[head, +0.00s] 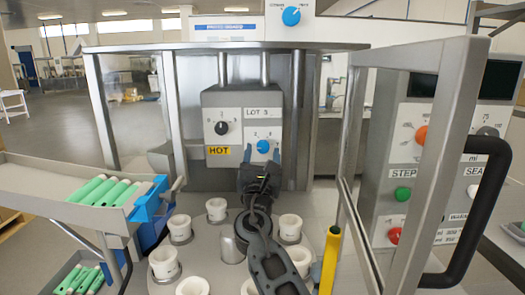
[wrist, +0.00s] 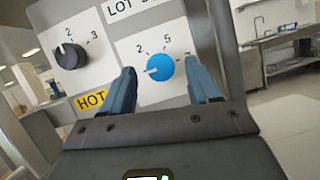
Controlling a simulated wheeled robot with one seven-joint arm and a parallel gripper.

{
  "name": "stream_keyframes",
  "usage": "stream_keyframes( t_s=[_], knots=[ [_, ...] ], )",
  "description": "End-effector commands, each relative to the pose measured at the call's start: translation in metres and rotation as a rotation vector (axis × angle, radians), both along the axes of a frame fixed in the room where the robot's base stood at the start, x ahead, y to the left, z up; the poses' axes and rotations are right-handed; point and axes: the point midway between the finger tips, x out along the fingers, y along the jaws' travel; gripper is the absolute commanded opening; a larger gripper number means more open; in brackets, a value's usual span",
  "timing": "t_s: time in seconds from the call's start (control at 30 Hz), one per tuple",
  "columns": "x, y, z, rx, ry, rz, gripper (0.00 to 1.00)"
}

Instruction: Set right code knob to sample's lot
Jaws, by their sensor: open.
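The right code knob (head: 263,146) is blue, on a white plate on the grey box under a label reading LOT and a digit, seemingly 3. In the wrist view the blue knob (wrist: 160,67) has a white mark toward its left side; a 2 and a 5 show above it. A black knob (wrist: 68,55) sits to its left above a yellow HOT label. My gripper (head: 262,154) is open in front of the box. In the wrist view its blue fingers (wrist: 161,74) stand on either side of the blue knob; contact is not clear.
White cups (head: 216,210) stand in a ring on the round table below my arm. Green tubes (head: 105,190) lie on a tray at left. A framed door with a black handle (head: 480,200) stands open at right. A yellow post (head: 331,258) is nearby.

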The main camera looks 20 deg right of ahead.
Motion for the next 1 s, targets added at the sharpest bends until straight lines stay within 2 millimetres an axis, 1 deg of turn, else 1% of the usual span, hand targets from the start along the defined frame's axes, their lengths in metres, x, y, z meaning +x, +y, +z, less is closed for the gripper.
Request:
stream_keyframes(
  t_s=[0.03,0.13,0.43,1.0],
  knots=[
    [0.0044,-0.0021,0.0022,0.001,0.001,-0.001,0.61],
    [0.0094,-0.004,0.0044,0.0,0.0,0.0,0.61],
    [0.0111,-0.005,0.0044,0.0,0.001,0.001,0.61],
    [0.0108,-0.0051,0.0043,0.0,0.001,0.0,0.06]
  ],
)
